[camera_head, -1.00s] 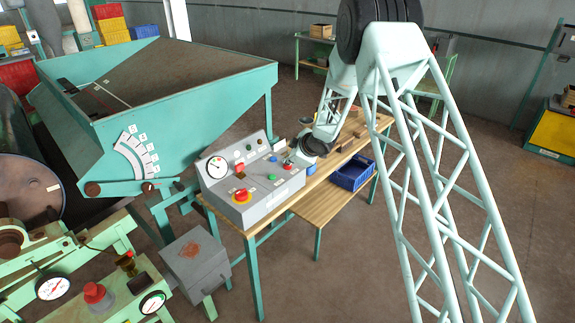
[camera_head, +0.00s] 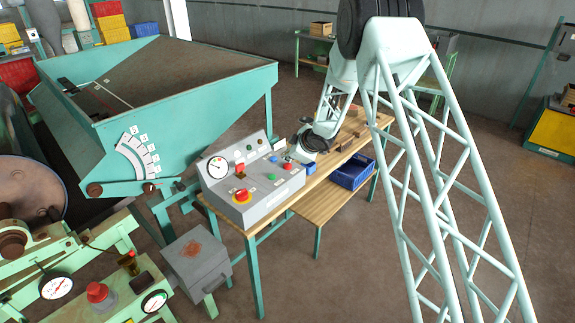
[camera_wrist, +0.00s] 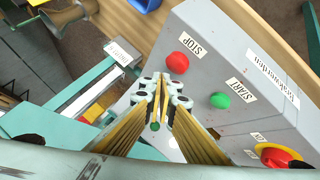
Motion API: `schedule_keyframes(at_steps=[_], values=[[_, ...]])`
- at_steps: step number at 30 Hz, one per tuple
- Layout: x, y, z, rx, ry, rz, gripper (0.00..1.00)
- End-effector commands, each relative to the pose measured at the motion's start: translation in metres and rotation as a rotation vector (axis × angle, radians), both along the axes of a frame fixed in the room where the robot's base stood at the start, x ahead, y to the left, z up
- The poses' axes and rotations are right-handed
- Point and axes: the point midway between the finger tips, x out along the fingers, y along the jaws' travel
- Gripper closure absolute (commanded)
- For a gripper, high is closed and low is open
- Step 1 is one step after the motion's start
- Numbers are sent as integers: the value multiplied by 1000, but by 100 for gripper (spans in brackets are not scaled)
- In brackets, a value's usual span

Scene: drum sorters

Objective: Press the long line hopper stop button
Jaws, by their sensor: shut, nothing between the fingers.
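The grey control box (camera_head: 262,200) stands on the wooden table. Its red button (camera_head: 288,166) is at the right end of the sloped face. In the wrist view this red button (camera_wrist: 178,62) has a "STOP" label beside it, and a green button (camera_wrist: 220,100) beside a "START" label is lower right. Whether the label names the long line hopper cannot be read. My gripper (camera_wrist: 160,86) is shut and empty, its tips just lower left of the red button in the wrist view; I cannot tell whether they touch the box. In the head view the fingers are small and unclear.
A red emergency stop (camera_head: 242,196) on a yellow base sits at the box's near end. A dial gauge (camera_head: 217,167) is on its left. A blue crate (camera_head: 352,173) is behind to the right. The large green hopper (camera_head: 180,100) stands left of the table.

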Motion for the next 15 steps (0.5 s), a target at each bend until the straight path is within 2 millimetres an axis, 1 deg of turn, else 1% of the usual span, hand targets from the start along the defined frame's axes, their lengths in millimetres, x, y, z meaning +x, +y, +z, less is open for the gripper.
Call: schedule_keyframes(at_steps=[1,15], values=[[0,0,6,0,0,0,100],[0,0,34,-1,0,1,100]])
